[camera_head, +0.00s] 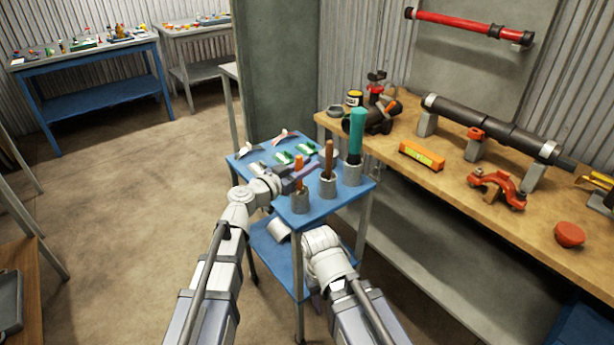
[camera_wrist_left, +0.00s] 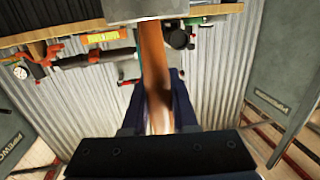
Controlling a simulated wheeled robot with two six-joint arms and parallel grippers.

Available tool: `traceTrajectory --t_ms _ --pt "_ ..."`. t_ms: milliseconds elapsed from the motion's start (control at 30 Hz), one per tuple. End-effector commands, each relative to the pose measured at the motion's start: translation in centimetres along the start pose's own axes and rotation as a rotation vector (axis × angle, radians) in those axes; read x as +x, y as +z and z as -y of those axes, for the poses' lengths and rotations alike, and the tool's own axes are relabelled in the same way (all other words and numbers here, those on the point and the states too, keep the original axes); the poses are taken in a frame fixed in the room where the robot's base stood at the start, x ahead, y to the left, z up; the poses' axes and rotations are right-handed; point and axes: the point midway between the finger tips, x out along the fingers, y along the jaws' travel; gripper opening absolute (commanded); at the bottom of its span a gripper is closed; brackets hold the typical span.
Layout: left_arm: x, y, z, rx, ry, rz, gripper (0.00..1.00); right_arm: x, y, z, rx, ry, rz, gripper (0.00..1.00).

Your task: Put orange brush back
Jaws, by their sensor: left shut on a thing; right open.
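The orange brush (camera_head: 299,160) stands upright over a grey round holder (camera_head: 299,200) at the front corner of the blue cart top (camera_head: 265,156). My left gripper (camera_head: 297,178) is shut on its orange handle. In the left wrist view the orange handle (camera_wrist_left: 153,60) runs between the jaws (camera_wrist_left: 158,112) toward a grey body at the top edge. I cannot tell how deep the brush sits in the holder. My right gripper (camera_head: 316,298) is low beside the cart, empty and mostly hidden behind its own wrist.
A brown-handled tool (camera_head: 328,157) and a teal-handled tool (camera_head: 356,132) stand in holders close to the right. Small green-and-white items (camera_head: 283,158) lie behind on the cart. A wooden workbench (camera_head: 460,205) with pipe parts stands at the right.

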Motion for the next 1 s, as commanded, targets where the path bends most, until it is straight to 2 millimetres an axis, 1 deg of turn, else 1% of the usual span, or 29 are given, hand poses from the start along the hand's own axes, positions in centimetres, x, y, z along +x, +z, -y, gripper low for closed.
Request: traceTrajectory --t_ms 33,67,333,500,533,600,767,800,1000 --pt "0.07 1.25 -0.03 0.0 0.0 0.0 0.0 1.24 -0.07 0.12 0.0 0.0 0.0 0.47" --pt "0.08 1.43 -0.03 0.0 0.0 0.0 0.0 1.43 -0.08 0.14 0.0 0.0 0.0 0.47" --pt "0.06 1.25 -0.04 0.0 0.0 0.0 0.0 1.25 -0.07 0.12 0.0 0.0 0.0 0.47" --pt "0.1 1.77 -0.04 0.0 0.0 0.0 0.0 1.76 -0.1 0.17 0.0 0.0 0.0 0.47" --pt "0.09 1.65 -0.04 0.0 0.0 0.0 0.29 1.64 -0.1 0.16 0.0 0.0 0.0 0.47" --pt "0.09 1.58 -0.04 0.0 0.0 0.0 0.37 1.58 -0.09 0.15 0.0 0.0 0.0 0.47" --pt "0.09 1.59 -0.04 0.0 0.0 0.0 0.55 1.58 -0.09 0.15 0.0 0.0 0.0 0.47" --pt "0.09 1.59 -0.04 0.0 0.0 0.0 0.57 1.58 -0.09 0.15 0.0 0.0 0.0 0.47" --pt "0.09 1.55 -0.04 0.0 0.0 0.0 0.57 1.55 -0.09 0.15 0.0 0.0 0.0 0.47"
